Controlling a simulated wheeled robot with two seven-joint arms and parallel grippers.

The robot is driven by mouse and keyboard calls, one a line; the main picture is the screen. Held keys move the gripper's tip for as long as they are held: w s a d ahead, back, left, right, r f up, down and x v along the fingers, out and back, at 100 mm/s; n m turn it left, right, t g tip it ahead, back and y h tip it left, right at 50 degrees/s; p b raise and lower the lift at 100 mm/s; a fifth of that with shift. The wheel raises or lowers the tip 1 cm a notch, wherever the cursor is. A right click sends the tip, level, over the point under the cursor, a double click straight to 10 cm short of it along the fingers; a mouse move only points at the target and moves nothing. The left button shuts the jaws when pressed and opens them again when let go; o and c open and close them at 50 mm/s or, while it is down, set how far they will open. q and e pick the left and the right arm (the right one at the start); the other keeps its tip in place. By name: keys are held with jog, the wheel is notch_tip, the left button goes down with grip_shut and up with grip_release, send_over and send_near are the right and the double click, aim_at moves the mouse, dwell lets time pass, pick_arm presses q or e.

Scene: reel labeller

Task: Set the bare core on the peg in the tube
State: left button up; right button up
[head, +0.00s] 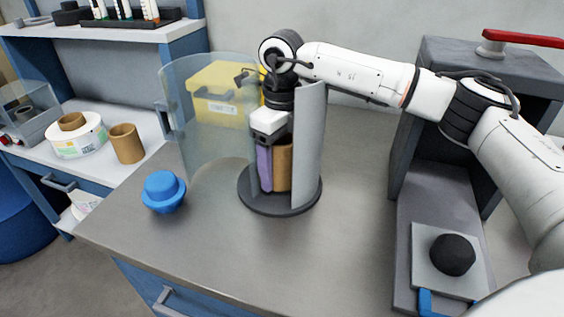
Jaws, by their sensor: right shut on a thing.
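The tube stands on the worktop with a dark round base (252,203), an upright grey wall (309,145) on its right and a clear curved panel (205,115) swung out to the left. My right gripper (272,168) reaches down inside the tube from above. It is shut on the bare core (283,167), a brown cardboard cylinder held upright inside the tube, low over the base. My left gripper is out of view.
A blue knobbed cap (163,191) sits on the worktop left of the tube. A yellow bin (224,92) stands behind the clear panel. A dark press-like machine (434,170) stands at the right. Another brown core (127,143) and a white labelled reel (76,139) are on the left bench.

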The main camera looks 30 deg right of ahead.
jog(key=shift+f, duration=0.3)
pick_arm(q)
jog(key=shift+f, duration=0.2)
pick_arm(e)
jog(key=o, duration=1.2)
jog(key=shift+c, duration=0.2)
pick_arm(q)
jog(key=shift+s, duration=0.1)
pick_arm(e)
jog(key=shift+w+r, duration=0.15)
jog(key=shift+r, duration=0.75)
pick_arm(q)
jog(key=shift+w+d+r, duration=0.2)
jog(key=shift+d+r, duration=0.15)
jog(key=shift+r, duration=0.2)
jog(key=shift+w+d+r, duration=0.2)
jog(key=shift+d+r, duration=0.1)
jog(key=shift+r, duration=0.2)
pick_arm(e)
notch_tip(320, 180, up, 9)
jog(key=shift+f, duration=0.15)
